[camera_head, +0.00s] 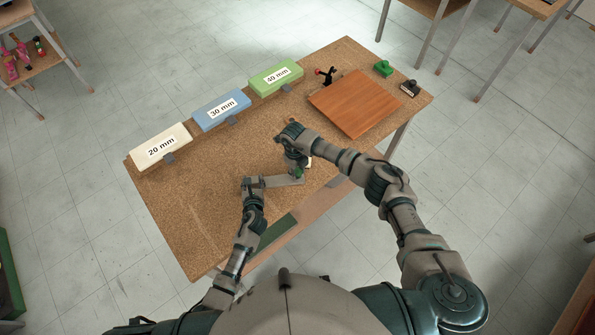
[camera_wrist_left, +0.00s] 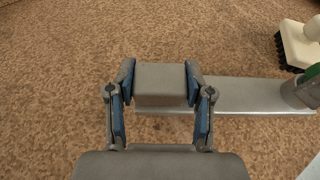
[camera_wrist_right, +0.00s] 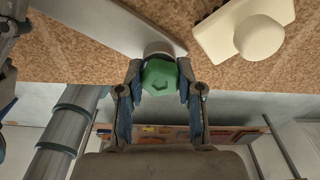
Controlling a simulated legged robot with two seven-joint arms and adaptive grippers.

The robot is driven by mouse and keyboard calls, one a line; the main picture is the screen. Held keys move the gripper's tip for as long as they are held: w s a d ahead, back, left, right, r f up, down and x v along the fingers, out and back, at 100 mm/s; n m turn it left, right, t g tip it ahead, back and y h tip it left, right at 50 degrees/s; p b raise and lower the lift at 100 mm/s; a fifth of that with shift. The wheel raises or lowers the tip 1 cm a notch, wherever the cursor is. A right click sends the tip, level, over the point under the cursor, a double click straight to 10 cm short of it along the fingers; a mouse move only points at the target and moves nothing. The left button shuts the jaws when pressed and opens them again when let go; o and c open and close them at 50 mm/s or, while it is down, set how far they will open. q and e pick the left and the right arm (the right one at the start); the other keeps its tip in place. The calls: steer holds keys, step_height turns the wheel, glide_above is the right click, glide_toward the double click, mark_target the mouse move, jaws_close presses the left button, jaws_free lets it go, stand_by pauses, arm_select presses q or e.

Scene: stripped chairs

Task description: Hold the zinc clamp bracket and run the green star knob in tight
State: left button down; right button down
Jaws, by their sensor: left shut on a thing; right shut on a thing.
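The grey zinc clamp bracket (camera_head: 283,181) lies near the front edge of the cork-topped table. My left gripper (camera_head: 252,184) is shut on its left end; the left wrist view shows both blue-padded fingers against the sides of the bracket (camera_wrist_left: 240,95). The green star knob (camera_wrist_right: 159,77) is at the bracket's other end, and my right gripper (camera_wrist_right: 158,88) is shut on it from the sides. In the left wrist view only a sliver of the knob (camera_wrist_left: 313,71) shows. The knob's thread is hidden, so I cannot tell how far in it is.
A cream brush-like tool (camera_wrist_right: 258,37) with dark bristles lies close beside the knob. Blocks marked 20 mm (camera_head: 160,147), 30 mm (camera_head: 221,110) and 40 mm (camera_head: 276,77) line the back edge. A brown board (camera_head: 355,103) lies right.

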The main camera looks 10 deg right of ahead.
steer(key=shift+s+d+f, duration=0.1)
steer(key=shift+f, duration=0.1)
steer(key=shift+m, duration=0.7)
steer(key=c, duration=1.1)
jaws_free()
steer(key=shift+m, duration=0.6)
steer(key=shift+c, duration=0.2)
steer(key=o, duration=0.5)
steer(key=shift+c, duration=0.2)
steer(key=shift+o, duration=0.3)
steer(key=shift+o, duration=1.4)
steer(key=shift+r, duration=0.1)
